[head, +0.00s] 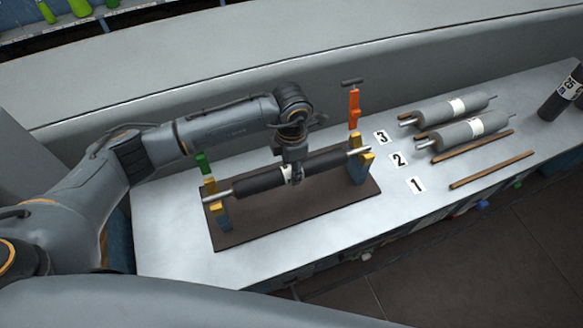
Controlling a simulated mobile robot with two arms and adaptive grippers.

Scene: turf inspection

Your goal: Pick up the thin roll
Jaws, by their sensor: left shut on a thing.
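The thin roll (260,182) is a dark cylinder with a pale label near its middle and light metal shaft ends. It lies across a stand with two blue and yellow supports on a dark base plate (290,222). My left gripper (294,176) comes down from above and is shut on the roll near its label. Its fingers partly hide the roll's middle. From this view I cannot tell whether the shaft ends rest in the supports or are just clear of them. My right gripper is not in view.
An orange clamp with a T-handle (354,107) stands up at the stand's right end, a green piece (202,162) at its left. Two grey rollers (450,110) lie on wooden strips beside number cards (398,160).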

